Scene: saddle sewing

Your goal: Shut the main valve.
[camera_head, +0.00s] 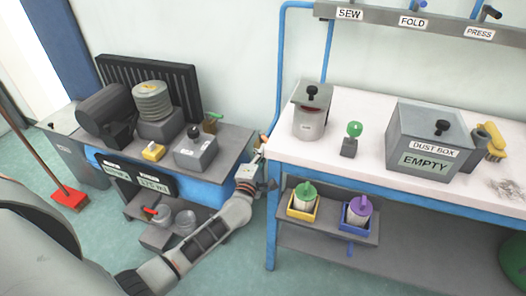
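A blue pipe (281,60) runs down the wall from the rail to the gap between the two benches. A small orange-yellow piece (263,138) shows at its lower end by the white bench's corner; it may be the main valve's handle, but it is too small to be sure. My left arm reaches up from the lower left, and its gripper (258,158) is at or just below this piece. I cannot tell whether it touches it or whether the fingers are open. My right gripper is not in view.
The white bench (365,110) carries a lidded pot (310,115), a green-knobbed piece (352,137) and a dust box (430,140) labelled EMPTY. The left bench (232,140) holds machinery. The rail (420,20) is labelled SEW, FOLD and PRESS. A red broom (70,198) stands at left.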

